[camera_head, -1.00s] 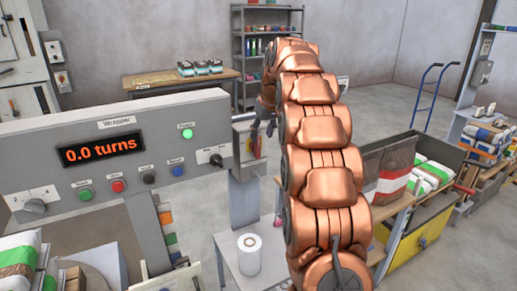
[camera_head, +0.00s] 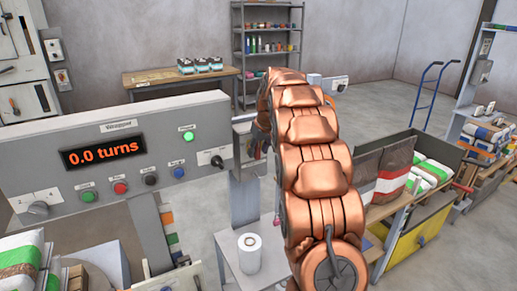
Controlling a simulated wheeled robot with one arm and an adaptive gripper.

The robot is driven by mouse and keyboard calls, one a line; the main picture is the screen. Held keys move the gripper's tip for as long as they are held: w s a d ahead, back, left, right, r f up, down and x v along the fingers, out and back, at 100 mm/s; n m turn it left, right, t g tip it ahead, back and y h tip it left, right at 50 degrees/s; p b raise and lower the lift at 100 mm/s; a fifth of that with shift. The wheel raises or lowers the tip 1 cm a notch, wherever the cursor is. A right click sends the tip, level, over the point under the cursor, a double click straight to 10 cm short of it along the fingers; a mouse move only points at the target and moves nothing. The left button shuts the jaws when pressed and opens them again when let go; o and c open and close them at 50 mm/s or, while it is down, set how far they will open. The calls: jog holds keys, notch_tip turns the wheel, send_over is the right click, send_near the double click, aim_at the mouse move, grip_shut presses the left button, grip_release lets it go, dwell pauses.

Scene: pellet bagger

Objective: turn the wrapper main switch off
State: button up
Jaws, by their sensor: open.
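The grey wrapper panel (camera_head: 120,150) fills the left side, with a lit display (camera_head: 103,151) reading 0.0 turns and a lit green lamp (camera_head: 188,136). A black-handled switch (camera_head: 216,160) sits on a pale plate at its right end. My gripper (camera_head: 262,142) is open beside this box, mostly hidden behind my copper arm. I cannot tell whether it touches the box.
A white roll (camera_head: 249,253) stands on a small table below the panel. Sacks (camera_head: 395,172) and a yellow-fronted bin (camera_head: 420,235) are at the right. A workbench (camera_head: 175,82) and shelf rack (camera_head: 268,50) stand behind. Open floor lies at the back right.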

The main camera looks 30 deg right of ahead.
jog(key=shift+r, duration=0.1)
grip_shut()
